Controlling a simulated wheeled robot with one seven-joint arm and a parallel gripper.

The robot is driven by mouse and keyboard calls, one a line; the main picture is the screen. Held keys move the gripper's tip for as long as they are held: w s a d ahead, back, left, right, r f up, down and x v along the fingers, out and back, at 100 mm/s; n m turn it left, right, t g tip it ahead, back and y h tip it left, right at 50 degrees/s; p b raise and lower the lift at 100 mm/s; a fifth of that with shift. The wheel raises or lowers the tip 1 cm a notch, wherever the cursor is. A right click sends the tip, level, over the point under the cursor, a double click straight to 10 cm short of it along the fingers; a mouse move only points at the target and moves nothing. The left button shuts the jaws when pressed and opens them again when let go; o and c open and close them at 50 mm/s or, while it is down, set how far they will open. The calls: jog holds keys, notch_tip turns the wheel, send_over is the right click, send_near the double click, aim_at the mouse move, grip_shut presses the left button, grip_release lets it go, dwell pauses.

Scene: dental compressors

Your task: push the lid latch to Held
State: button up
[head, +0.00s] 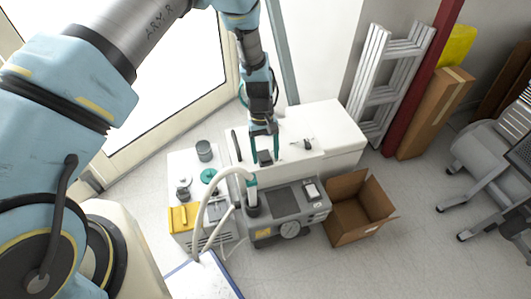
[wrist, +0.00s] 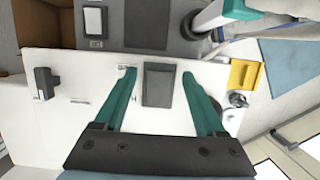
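My gripper (head: 264,161) is open above the white cabinet (head: 338,140). In the wrist view, my gripper (wrist: 159,75) has its two teal fingers spread, with nothing held. A dark grey rectangular block (wrist: 158,85) shows between the fingers, on the white top; I cannot tell whether they touch it. A small black lever-like fitting (wrist: 42,83) stands on the white top to the left, apart from the fingers. It also shows in the head view (head: 307,144). I cannot tell which part is the lid latch, and no Held marking is readable.
A grey compressor unit (head: 290,212) with a gauge and pale hose stands in front of the cabinet. An open cardboard box (head: 358,207) is to its right. A yellow item (head: 183,217) and grey cup (head: 204,150) are left. A ladder (head: 385,80) leans behind.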

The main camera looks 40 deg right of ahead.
aim_at(263, 152)
jog(key=shift+r, duration=0.1)
jog(key=b+v, duration=0.1)
jog(key=v, duration=0.9)
jog(key=shift+r, duration=0.3)
jog(key=shift+w, duration=0.15)
jog(key=w+a+r+n+t+h+p, duration=0.1)
jog(key=w+a+r, duration=0.5)
jog(key=a+r, duration=0.3)
jog(key=w+a+r+n+t+p, duration=0.1)
jog(key=w+a+r+p, duration=0.1)
jog(key=w+a+r, duration=0.7)
jog(key=s+a+r, duration=0.2)
jog(key=a, duration=0.6)
jog(key=s+a+r+t+p, duration=0.1)
jog(key=s+a+r, duration=0.2)
jog(key=a, duration=0.5)
jog(key=s+a+r+n+t+p, duration=0.1)
jog(key=s+a+r, duration=0.1)
jog(key=a, duration=0.6)
jog(key=shift+s+r, duration=0.25)
jog(key=shift+s, duration=0.5)
